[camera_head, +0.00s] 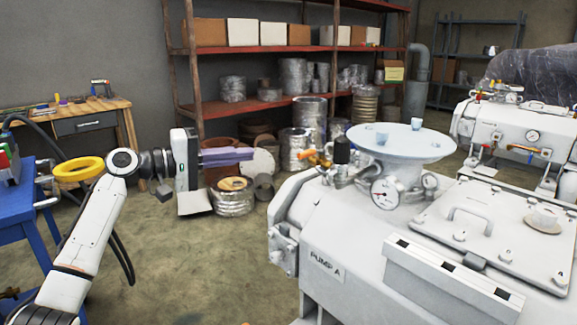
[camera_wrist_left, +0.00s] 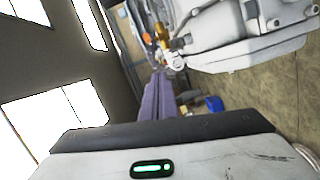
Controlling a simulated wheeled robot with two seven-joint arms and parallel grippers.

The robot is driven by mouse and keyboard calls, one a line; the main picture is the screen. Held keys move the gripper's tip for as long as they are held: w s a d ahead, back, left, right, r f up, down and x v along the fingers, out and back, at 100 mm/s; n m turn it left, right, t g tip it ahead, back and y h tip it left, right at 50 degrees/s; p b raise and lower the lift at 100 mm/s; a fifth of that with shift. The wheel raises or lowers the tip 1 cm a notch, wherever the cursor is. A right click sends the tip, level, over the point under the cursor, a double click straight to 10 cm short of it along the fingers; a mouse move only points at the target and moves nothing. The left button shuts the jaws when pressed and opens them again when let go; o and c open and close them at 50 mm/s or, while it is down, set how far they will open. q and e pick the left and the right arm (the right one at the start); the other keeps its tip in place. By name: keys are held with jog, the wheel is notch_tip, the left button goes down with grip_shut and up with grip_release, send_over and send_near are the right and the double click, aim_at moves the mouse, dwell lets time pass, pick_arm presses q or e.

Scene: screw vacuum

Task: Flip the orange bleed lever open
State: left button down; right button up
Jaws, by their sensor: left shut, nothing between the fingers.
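The orange bleed lever (camera_head: 309,155) sits on the fittings at the left side of the white machine marked PUMP A (camera_head: 335,225), beside a black knob (camera_head: 342,150). In the left wrist view a small orange part (camera_wrist_left: 148,38), likely this lever, shows near brass fittings (camera_wrist_left: 162,33) beyond my fingertips. My left gripper (camera_head: 251,154) points right toward the lever, with a clear gap between them. Its purple fingers lie together, empty, and also show in the left wrist view (camera_wrist_left: 158,76). My right gripper is in neither view.
A pressure gauge (camera_head: 387,193) and a pale round flange plate (camera_head: 400,142) with cups on it stand right of the lever. Red shelves (camera_head: 290,48) and metal ducts are behind. A blue table (camera_head: 22,222) is at left. The floor between is open.

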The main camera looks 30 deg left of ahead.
aim_at(311, 153)
pick_arm(q)
jog(key=shift+s+a+r, duration=0.15)
jog(key=shift+r, duration=0.7)
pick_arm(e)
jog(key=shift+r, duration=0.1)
pick_arm(q)
jog(key=w+d+f, duration=0.1)
jog(key=w+d, duration=0.6)
jog(key=d, duration=0.2)
jog(key=shift+f+p, duration=0.2)
jog(key=shift+p, duration=0.1)
jog(key=shift+d, duration=0.1)
